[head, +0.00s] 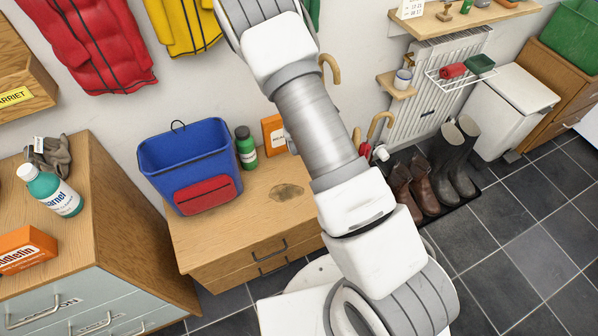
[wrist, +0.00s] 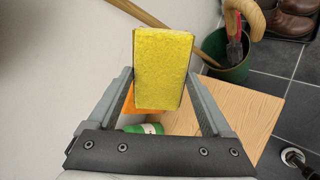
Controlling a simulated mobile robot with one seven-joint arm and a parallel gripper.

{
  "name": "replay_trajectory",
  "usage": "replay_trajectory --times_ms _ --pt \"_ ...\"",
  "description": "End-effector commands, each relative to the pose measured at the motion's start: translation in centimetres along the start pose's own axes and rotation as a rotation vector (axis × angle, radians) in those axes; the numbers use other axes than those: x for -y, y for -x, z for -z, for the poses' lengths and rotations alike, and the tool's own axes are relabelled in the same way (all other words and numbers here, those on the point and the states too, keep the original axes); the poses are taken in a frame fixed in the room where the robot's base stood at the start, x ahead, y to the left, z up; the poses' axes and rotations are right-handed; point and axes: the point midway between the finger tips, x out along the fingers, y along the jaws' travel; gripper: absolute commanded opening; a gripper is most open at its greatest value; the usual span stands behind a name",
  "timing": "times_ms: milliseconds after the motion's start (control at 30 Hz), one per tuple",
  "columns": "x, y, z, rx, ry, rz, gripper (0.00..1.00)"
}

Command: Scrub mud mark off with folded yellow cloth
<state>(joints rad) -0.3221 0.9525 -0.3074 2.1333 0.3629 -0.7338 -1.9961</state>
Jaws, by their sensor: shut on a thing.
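My gripper (wrist: 160,88) is shut on the folded yellow cloth (wrist: 164,60), which shows as a thick yellow block between the two fingers in the wrist view. The cloth is held above the right end of the wooden bench. The mud mark (head: 286,191) is a brownish oval smear on the bench top (head: 238,228) in the head view, right of the blue bag. In the head view my arm hides the gripper and cloth. The mud mark does not show in the wrist view.
A blue bag (head: 186,152) with a red pocket, a green bottle (head: 245,148) and an orange box (head: 273,134) stand on the bench. A green bucket (wrist: 228,58) holding canes stands beyond its end. Brown boots (head: 423,188) and dark wellies (head: 455,170) are on the floor at right.

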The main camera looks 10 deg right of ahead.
Motion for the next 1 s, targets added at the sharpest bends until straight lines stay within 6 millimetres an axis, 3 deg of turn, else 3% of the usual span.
replay_trajectory --times_ms 200,467,733,1000 --pt "3.1 -2.3 2.1 -0.084 -0.081 0.233 0.39" --pt "6.8 -3.5 5.3 -0.215 -0.219 0.522 0.39" --pt "9.4 -2.2 9.5 -0.358 -0.376 0.765 0.39" --pt "9.9 -1.1 11.1 -0.402 -0.424 0.83 0.39"
